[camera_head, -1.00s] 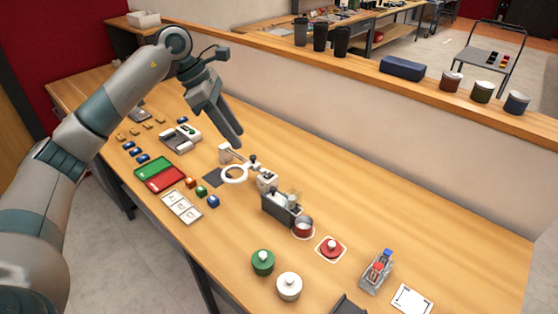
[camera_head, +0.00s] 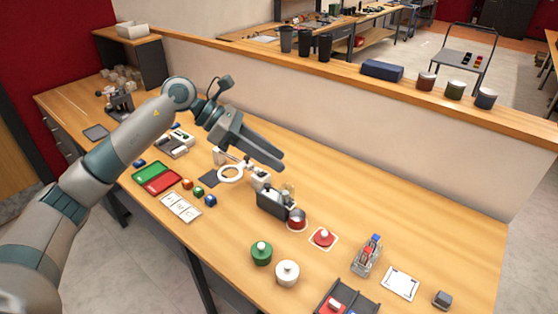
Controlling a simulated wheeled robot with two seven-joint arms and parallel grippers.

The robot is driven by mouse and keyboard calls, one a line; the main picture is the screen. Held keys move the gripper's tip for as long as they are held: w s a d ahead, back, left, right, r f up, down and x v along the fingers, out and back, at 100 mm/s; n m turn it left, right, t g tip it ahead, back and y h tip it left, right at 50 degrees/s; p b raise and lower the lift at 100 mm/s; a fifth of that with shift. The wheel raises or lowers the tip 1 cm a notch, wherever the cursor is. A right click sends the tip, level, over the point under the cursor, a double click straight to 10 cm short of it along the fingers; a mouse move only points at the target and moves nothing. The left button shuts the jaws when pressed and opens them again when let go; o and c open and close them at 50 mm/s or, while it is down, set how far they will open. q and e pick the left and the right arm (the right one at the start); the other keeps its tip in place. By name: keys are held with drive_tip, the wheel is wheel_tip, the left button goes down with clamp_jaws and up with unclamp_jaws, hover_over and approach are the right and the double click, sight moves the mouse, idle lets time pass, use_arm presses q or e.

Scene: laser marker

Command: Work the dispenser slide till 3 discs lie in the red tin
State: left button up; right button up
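The dispenser (camera_head: 271,205) is a dark grey box with a clear top part, standing mid-table. The red tin (camera_head: 297,221) stands open against its right end; its inside is too small to tell whether discs lie there. The slide cannot be made out clearly. My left gripper (camera_head: 280,163) hangs in the air above and behind the dispenser, apart from it, pointing right and down. Its fingers overlap in this view, so their gap is unclear. My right gripper is out of view.
A white magnifier ring (camera_head: 231,173) stands left of the dispenser. Green (camera_head: 261,253) and white (camera_head: 287,273) lidded pots stand in front. A clear holder (camera_head: 367,257) with red and blue parts is at right. The table behind the dispenser is clear to the wall.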

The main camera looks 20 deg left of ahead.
use_arm(q)
drive_tip(key=d, duration=0.1)
drive_tip(key=h, duration=0.1)
drive_tip(key=d, duration=0.1)
drive_tip(key=shift+s+d+r, duration=0.25)
drive_tip(key=shift+s+d, duration=0.1)
drive_tip(key=shift+s, duration=0.05)
drive_tip(key=shift+f, duration=0.1)
